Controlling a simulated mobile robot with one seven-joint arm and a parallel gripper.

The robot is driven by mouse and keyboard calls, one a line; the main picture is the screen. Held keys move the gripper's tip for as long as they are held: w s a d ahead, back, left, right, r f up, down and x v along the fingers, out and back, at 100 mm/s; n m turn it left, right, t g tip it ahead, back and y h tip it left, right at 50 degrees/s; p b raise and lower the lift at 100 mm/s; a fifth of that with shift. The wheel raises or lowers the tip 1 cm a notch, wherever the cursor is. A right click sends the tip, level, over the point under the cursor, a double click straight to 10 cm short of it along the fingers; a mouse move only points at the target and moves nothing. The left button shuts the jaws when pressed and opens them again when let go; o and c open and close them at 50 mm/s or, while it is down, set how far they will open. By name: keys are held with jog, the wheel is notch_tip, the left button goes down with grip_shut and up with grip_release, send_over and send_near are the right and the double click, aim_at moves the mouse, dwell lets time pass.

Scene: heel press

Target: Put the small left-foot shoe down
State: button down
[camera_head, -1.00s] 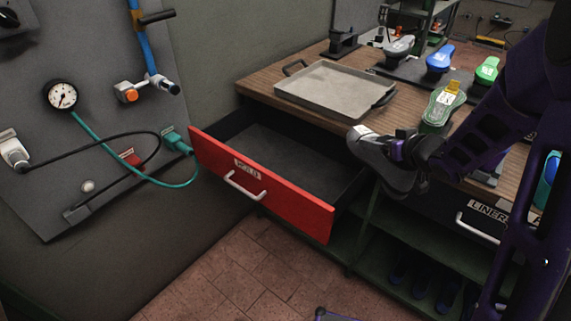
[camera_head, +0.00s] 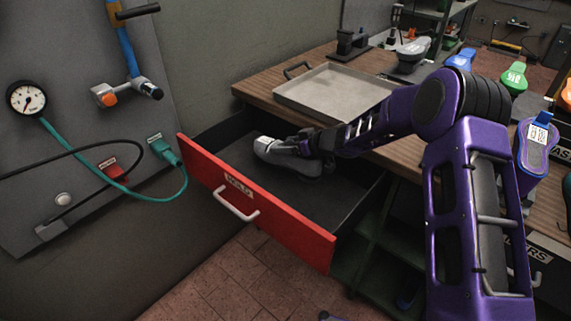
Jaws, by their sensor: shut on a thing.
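The small shoe (camera_head: 283,157) is grey with a white label near one end. It is in or just above the open red-fronted drawer (camera_head: 262,211), toward its back middle. I cannot tell whether its sole touches the drawer floor. My gripper (camera_head: 314,150) is shut on the shoe's right end, and my arm reaches in from the right. The jaws are dark and partly hidden against the shoe and arm.
A grey metal tray (camera_head: 328,90) sits on the wooden bench (camera_head: 259,88) behind the drawer. Several coloured shoe pieces stand farther right, including a purple one (camera_head: 535,150). A wall panel (camera_head: 30,190) with a gauge and hoses is at left. The drawer floor (camera_head: 315,205) is bare in front of the shoe.

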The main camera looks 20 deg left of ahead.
aim_at(309, 170)
jog(key=shift+f+b, duration=0.5)
jog(key=shift+f, duration=1.9)
jog(key=shift+f, duration=0.1)
grip_release()
jog(key=p+v, duration=0.1)
jog(key=v, duration=1.1)
jog(key=shift+d+p, duration=0.1)
jog(key=shift+p, duration=0.25)
